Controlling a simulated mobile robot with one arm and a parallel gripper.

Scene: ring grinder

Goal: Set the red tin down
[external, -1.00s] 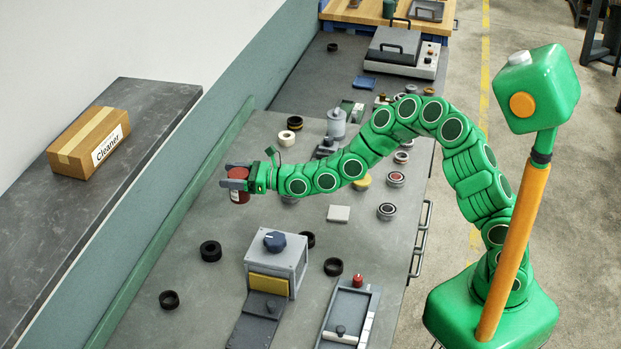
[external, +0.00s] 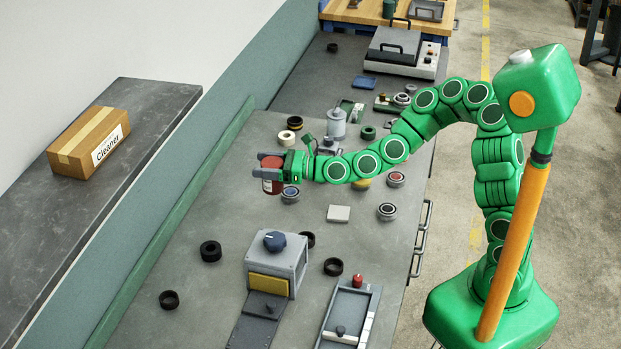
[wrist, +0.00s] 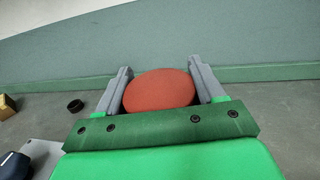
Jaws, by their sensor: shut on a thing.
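The red tin (external: 271,181) is a small red cylinder with a pale label band. It is upright between the grey fingers of my gripper (external: 268,167), which is shut on it. In the external view it shows over the grey workbench (external: 225,300); whether its base touches the bench I cannot tell. In the wrist view the tin's round red top (wrist: 158,91) fills the space between the two fingers of my gripper (wrist: 160,85), and its lower side is hidden.
A grey machine with a blue knob (external: 275,262) stands in front of the tin. Black rings (external: 210,251) lie to the lower left. A blue-topped round part (external: 290,194) sits close to the tin's right. Bare bench lies left of the tin, up to the green rail (external: 180,228).

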